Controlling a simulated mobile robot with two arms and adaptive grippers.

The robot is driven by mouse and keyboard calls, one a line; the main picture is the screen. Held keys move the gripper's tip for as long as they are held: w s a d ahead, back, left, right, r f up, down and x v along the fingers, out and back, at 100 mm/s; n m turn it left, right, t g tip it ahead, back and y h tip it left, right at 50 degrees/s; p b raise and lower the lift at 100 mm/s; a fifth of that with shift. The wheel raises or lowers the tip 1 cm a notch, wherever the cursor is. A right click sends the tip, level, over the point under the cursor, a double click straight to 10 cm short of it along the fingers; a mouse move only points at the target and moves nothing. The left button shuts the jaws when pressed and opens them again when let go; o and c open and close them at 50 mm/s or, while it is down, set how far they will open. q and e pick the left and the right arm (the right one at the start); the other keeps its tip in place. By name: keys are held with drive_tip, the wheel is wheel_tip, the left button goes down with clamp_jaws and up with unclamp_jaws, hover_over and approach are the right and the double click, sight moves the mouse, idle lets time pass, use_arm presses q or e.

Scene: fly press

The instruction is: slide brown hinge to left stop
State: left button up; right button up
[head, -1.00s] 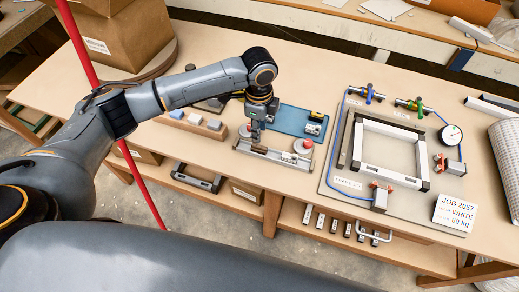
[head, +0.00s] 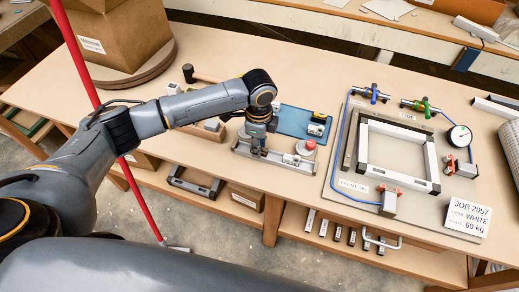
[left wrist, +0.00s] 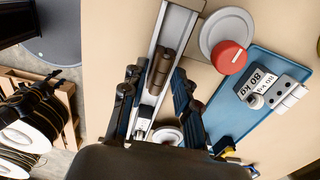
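The brown hinge (left wrist: 158,70) lies lengthwise along a silver rail (left wrist: 178,22) in the left wrist view. The rail (head: 240,151) stands near the table's front edge in the head view, where my gripper hides most of the hinge. My left gripper (left wrist: 155,85) has its fingers apart, one on each side of the rail and the hinge, with gaps visible. In the head view my left gripper (head: 257,148) points down over the left half of the rail. Contact with the hinge cannot be seen. My right gripper is not in view.
A blue tray (head: 291,120) with weights lies behind. A hammer (head: 205,76) lies farther back. A frame fixture (head: 357,125) with clamps and a gauge (head: 459,136) fills the right side.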

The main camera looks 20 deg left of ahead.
use_arm(q)
drive_tip(key=c, duration=0.4)
drive_tip(key=shift+a, duration=0.1)
drive_tip(key=shift+a+p, duration=0.55)
drive_tip(key=shift+a, duration=0.6)
drive_tip(key=shift+a+p, duration=0.5)
drive_tip(key=shift+a, duration=0.55)
drive_tip(key=o, duration=0.9)
drive_tip(key=shift+w, duration=0.1)
drive_tip(key=shift+c, duration=1.2)
